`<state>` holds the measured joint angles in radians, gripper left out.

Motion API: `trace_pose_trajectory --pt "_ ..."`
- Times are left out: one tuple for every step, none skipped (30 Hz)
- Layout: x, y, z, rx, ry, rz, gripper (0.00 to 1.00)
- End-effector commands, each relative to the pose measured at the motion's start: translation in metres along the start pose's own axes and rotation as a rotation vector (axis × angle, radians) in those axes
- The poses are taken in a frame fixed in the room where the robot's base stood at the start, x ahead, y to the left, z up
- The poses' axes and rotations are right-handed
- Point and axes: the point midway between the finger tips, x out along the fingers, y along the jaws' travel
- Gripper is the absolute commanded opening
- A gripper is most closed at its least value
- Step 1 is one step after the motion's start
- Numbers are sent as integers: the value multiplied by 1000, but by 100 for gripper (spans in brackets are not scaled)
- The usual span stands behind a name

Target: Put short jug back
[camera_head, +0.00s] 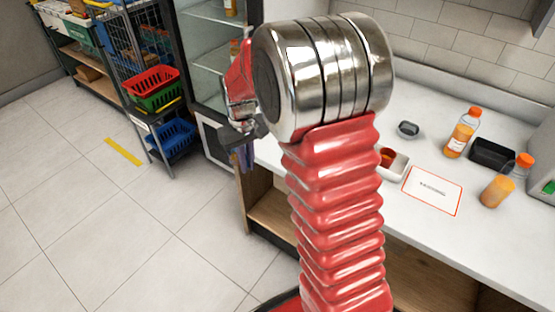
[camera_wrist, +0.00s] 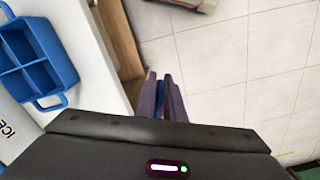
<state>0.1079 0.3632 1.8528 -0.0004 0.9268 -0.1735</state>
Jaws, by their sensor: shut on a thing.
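My gripper (camera_head: 246,156) hangs beyond the left edge of the white counter in the head view, mostly behind my own arm. In the wrist view its two dark purple fingers (camera_wrist: 164,95) are close together, with a narrow blue strip between them. What they hold is too hidden to name. I cannot pick out a short jug for sure. Two clear bottles with orange caps and orange juice stand on the counter in the head view, one farther back (camera_head: 459,138) and one nearer at the right (camera_head: 497,191).
The counter also bears a white dish (camera_head: 397,169), a small grey bowl (camera_head: 408,130), a black tray (camera_head: 492,153) and a red-bordered card (camera_head: 432,191). A blue compartment caddy (camera_wrist: 38,58) sits at left in the wrist view. Open tiled floor lies left of the counter, beside a basket rack (camera_head: 155,105).

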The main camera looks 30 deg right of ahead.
Motion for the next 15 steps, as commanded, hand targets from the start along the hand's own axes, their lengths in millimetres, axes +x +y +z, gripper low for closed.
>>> trace_pose_trajectory --pt "1 -14 -8 6 0 0 0" --pt "1 -21 -12 14 0 0 0" --pt "0 -29 -17 24 1 0 0" --pt "1 -35 -20 31 1 0 0" --pt "0 -40 -23 38 1 0 0" --pt "1 -46 -26 45 0 0 0" --pt "1 -49 -27 51 0 0 0" --pt "1 -52 -29 55 -1 0 0" --pt "1 -55 -30 59 0 0 0" --pt "1 -56 -31 62 0 0 0" --pt "0 -58 -32 64 0 0 0" --pt "0 -58 -32 65 0 0 0" --pt "0 -58 -32 66 0 0 0" --pt "0 -58 -32 66 1 0 0" --pt "0 -58 -32 66 1 0 0"
